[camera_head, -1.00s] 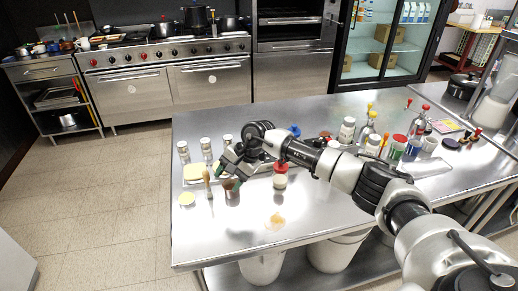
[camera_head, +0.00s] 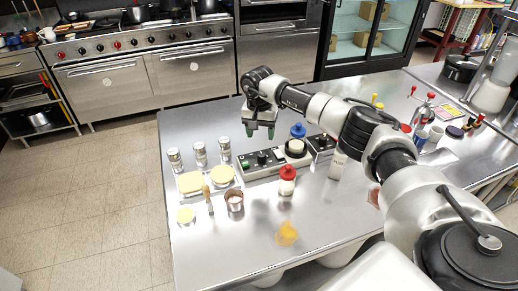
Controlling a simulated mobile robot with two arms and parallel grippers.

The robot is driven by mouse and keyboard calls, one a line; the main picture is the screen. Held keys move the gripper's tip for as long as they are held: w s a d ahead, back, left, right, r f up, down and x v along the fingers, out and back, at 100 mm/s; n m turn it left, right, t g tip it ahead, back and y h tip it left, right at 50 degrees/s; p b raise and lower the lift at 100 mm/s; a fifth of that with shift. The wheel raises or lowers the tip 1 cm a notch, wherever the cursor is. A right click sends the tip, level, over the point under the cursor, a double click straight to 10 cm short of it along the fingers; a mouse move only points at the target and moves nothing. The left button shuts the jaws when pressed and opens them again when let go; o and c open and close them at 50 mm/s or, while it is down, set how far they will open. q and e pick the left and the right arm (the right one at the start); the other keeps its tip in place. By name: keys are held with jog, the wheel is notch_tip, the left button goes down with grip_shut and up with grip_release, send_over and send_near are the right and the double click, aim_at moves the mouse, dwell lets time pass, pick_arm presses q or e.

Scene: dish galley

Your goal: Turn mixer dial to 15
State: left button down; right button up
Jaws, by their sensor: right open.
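A low grey control unit (camera_head: 274,169) lies on the steel table, with a black round top plate (camera_head: 296,151) at its right end. A dark knob with a green mark (camera_head: 262,158) and a smaller dark control (camera_head: 245,164) are on its face. I cannot read any dial number. My right gripper (camera_head: 260,131) points down above and behind the unit in the picture, open and empty, its green-tipped fingers apart. It does not appear to touch the knob. My left gripper is not in view.
A blue-capped container (camera_head: 298,131) is at the round plate. A red-capped jar (camera_head: 287,180) stands in front. An orange spill (camera_head: 287,233) lies on the front tabletop.

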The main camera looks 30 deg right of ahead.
aim_at(262, 154)
jog(key=f+p, duration=0.1)
jog(key=f, duration=0.4)
jog(key=shift+s, duration=0.2)
notch_tip(262, 154, down, 3)
jog(key=shift+w+f+p, duration=0.1)
jog(key=shift+p, duration=0.25)
jog(key=shift+d+f, duration=0.1)
jog(key=shift+f, duration=0.1)
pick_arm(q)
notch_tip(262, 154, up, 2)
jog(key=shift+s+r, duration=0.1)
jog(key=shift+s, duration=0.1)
pick_arm(e)
jog(key=shift+c, duration=0.8)
jog(key=c, duration=0.8)
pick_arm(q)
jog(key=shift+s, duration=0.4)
pick_arm(e)
jog(key=shift+o, duration=0.2)
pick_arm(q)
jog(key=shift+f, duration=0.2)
